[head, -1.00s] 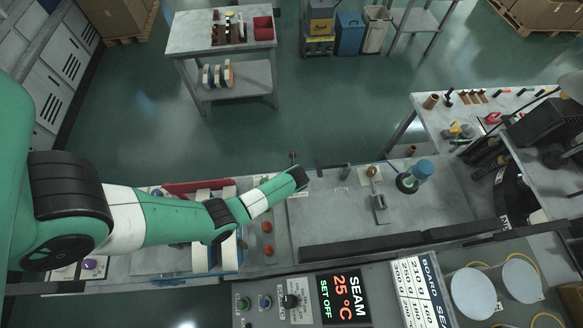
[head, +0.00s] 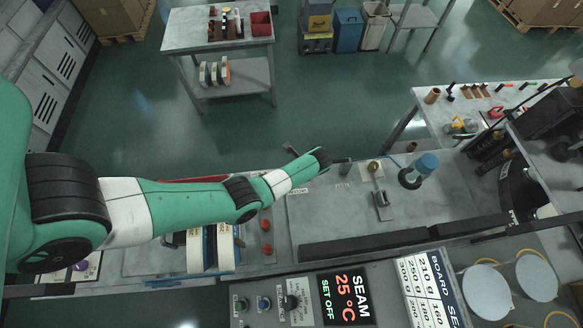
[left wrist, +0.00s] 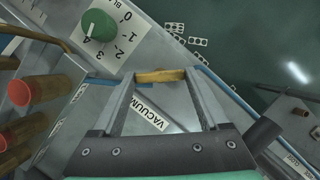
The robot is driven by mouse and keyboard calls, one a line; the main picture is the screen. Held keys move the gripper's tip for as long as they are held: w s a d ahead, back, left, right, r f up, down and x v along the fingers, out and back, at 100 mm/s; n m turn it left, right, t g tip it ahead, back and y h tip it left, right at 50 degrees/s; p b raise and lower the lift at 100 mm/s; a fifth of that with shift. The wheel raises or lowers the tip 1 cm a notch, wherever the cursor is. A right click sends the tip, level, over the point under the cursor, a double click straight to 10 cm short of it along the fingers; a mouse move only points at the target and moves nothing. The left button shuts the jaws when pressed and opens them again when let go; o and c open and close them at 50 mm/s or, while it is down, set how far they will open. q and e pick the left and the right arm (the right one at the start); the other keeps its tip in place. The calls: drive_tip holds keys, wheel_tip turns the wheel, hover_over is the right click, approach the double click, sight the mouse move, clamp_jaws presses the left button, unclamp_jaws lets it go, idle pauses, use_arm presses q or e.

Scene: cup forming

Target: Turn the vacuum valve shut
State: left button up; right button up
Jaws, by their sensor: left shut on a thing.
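The vacuum valve shows in the left wrist view as a brass-yellow handle (left wrist: 158,76) above a white VACUUM label (left wrist: 150,116). My left gripper (left wrist: 160,82) has a finger at each end of this handle and is shut on it. In the head view my left gripper (head: 323,158) is at the far edge of the bench, and its hand hides the valve there. I cannot tell how far the handle is turned. My right gripper is in neither view.
A green dial knob (left wrist: 98,25) with numbers lies close to the valve. Several red-topped brass parts (left wrist: 35,90) stand at left in the wrist view. A blue-topped object (head: 426,164) stands right on the bench.

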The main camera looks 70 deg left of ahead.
use_arm(q)
drive_tip(key=n+b, duration=0.1)
drive_tip(key=n+g+b, duration=0.1)
drive_tip(key=shift+w+a+f+n+h, duration=0.15)
drive_tip(key=shift+f+n+h, duration=0.05)
drive_tip(key=shift+n+h, duration=0.2)
drive_tip(key=n+h+b, duration=0.1)
drive_tip(key=n+b, duration=0.3)
drive_tip(key=b, duration=0.2)
drive_tip(key=shift+a+f+g, duration=0.1)
drive_tip(key=shift+g, duration=0.3)
drive_tip(key=shift+r+n+h+b, duration=0.3)
drive_tip(key=shift+n+b, duration=0.1)
drive_tip(key=shift+b, duration=0.5)
drive_tip(key=o, duration=1.2)
drive_tip(key=shift+o, duration=0.2)
drive_tip(key=shift+r, duration=0.1)
